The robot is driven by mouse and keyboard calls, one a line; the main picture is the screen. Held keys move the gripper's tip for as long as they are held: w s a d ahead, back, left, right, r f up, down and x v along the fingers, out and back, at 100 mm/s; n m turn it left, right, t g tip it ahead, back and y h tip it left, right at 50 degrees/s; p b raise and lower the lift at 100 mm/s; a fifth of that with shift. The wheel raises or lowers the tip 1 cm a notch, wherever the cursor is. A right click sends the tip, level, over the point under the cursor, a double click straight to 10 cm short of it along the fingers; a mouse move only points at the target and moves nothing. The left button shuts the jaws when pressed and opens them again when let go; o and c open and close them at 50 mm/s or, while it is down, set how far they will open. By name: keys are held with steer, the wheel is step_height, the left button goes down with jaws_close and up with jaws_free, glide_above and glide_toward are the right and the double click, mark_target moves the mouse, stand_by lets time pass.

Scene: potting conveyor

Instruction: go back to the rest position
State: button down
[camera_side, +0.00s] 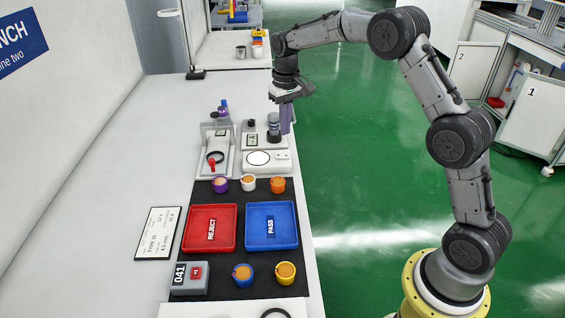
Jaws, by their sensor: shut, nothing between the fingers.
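My gripper (285,128) points down at the back right of the bench, at the end of my arm, which reaches over from the right. Its purple fingers are shut and hold nothing. They hang beside a small dark cylinder (273,135) on a pale device; I cannot tell whether they touch it.
A red REJECT tray (187,243) and a blue PASS tray (292,242) lie on a black mat. Purple, white and orange pots (278,185) stand behind them, blue and yellow pots (285,273) in front. A grey counter box (189,277) sits front left. Green floor is clear right of the bench.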

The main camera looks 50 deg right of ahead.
steer(key=s+a+r+t, duration=0.2)
steer(key=s+a+r, duration=0.1)
steer(key=r, duration=0.8)
steer(key=s+a+r+n+t, duration=0.2)
steer(key=s+a+r, duration=0.2)
steer(key=s+r, duration=0.6)
steer(key=s+a+f+t, duration=0.1)
steer(key=s+f, duration=0.1)
steer(key=s, duration=0.6)
steer(key=s+a+f+t, duration=0.1)
steer(key=s+f, duration=0.1)
steer(key=s, duration=0.5)
steer(key=s+f+n, duration=0.1)
steer(key=s+f, duration=0.5)
steer(key=f, duration=0.1)
steer(key=shift+s+a+g, duration=0.25)
steer(key=shift+s+g, duration=0.05)
steer(key=shift+s, duration=0.05)
